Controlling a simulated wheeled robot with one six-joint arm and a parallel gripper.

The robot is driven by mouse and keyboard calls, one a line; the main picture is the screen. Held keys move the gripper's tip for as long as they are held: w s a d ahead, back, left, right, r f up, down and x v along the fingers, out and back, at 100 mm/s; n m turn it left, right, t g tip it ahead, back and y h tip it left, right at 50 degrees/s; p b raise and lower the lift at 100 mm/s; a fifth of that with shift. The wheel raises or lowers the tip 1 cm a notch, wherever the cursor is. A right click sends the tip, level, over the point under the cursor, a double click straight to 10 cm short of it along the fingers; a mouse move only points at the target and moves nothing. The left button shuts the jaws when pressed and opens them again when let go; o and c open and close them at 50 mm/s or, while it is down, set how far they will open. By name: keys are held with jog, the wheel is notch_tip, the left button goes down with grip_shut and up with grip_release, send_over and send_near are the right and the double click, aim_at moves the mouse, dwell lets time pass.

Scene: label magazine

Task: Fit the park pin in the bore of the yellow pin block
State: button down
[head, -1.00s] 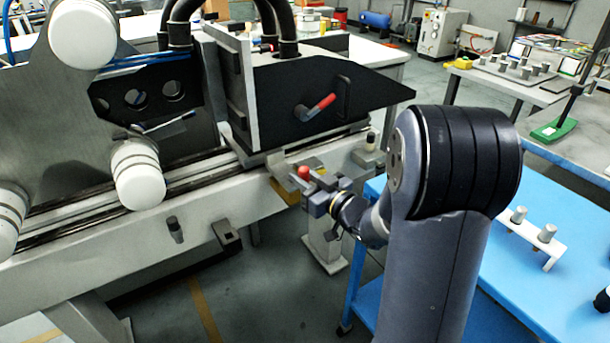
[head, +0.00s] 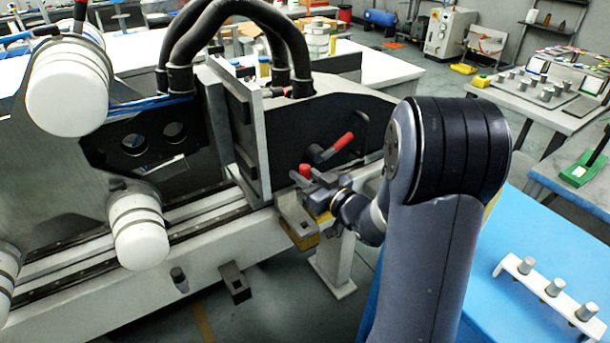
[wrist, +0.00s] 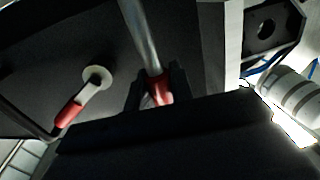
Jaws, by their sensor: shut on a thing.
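My gripper (head: 318,186) is shut on the park pin, whose red grip (head: 304,171) shows between the fingers in the head view. In the wrist view the red grip (wrist: 160,92) sits between the dark fingers, and the bare metal shank (wrist: 139,35) runs up out of the picture. The yellow pin block (head: 303,240) is under a grey bracket at the front of the machine bed, below and slightly left of my gripper in the head view. Its bore and the pin's tip cannot be made out.
The dark carriage with a red-handled lever (head: 335,147) stands just behind my gripper; the lever also shows in the wrist view (wrist: 75,112). White rollers (head: 140,230) are at the left. A blue table (head: 500,270) with a white pin rack (head: 535,283) is at the right.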

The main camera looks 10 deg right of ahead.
dwell(0.3)
notch_tip(320, 180, down, 6)
jog(key=b, duration=0.5)
jog(key=shift+r+b, duration=0.1)
jog(key=shift+b, duration=0.25)
jog(key=shift+f+b, duration=3.85)
jog(key=shift+b, duration=0.1)
dwell(1.1)
jog(key=c, duration=1.1)
grip_release()
jog(key=shift+c, duration=0.2)
jog(key=shift+s, duration=0.1)
jog(key=v, duration=1)
jog(key=shift+s+d+p, duration=0.15)
jog(key=shift+s+p, duration=0.2)
jog(key=shift+p, duration=0.1)
